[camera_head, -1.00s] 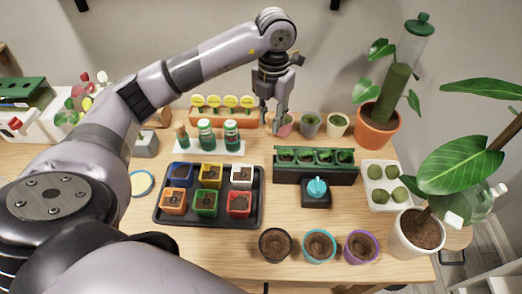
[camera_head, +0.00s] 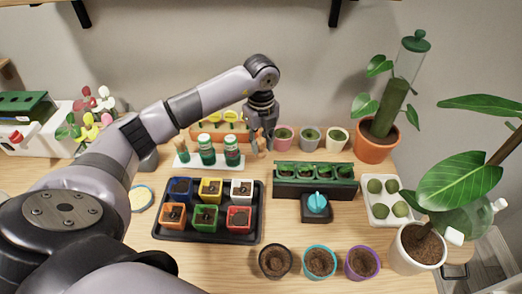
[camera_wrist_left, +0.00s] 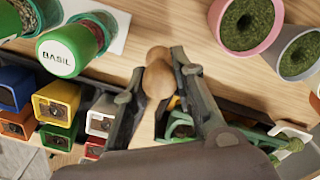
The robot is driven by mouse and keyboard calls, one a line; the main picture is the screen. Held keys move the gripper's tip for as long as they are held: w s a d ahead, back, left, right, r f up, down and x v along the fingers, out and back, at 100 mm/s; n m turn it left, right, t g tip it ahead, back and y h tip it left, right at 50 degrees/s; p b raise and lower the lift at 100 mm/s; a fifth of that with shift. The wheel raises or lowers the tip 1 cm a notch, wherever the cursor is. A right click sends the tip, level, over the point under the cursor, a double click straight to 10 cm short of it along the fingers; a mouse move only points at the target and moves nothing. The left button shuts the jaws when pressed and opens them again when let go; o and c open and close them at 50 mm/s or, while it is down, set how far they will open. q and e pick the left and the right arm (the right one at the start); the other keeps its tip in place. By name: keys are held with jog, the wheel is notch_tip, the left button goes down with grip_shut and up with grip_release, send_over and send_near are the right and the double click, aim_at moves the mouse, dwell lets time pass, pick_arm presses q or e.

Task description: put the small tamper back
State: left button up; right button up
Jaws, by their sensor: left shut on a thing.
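The small tamper (camera_wrist_left: 157,72), a light wooden piece with a rounded knob, is between the fingers of my left gripper (camera_wrist_left: 157,75) in the left wrist view. My left gripper (camera_head: 262,146) is shut on it. In the head view the tamper (camera_head: 255,148) shows only as a small brown bit beside the fingers. The gripper is above the table, just right of the white rack of green jars and left of the pink pot. The tamper's lower end is hard to make out. My right gripper is not in view.
The white rack (camera_head: 188,163) holds green-labelled jars. The pink pot (camera_head: 283,139) stands close to the right of the gripper. The black seedling tray (camera_head: 252,225) and a dark planter (camera_head: 300,191) lie in front.

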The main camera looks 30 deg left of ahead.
aim_at(261, 151)
pick_arm(q)
notch_tip(261, 151, down, 3)
jog(key=shift+f+p, duration=0.1)
jog(key=shift+p, duration=0.3)
jog(key=shift+f, duration=0.25)
jog(key=shift+f, duration=0.1)
jog(key=shift+f, duration=0.15)
jog(key=o, duration=1.1)
jog(key=shift+c, duration=0.2)
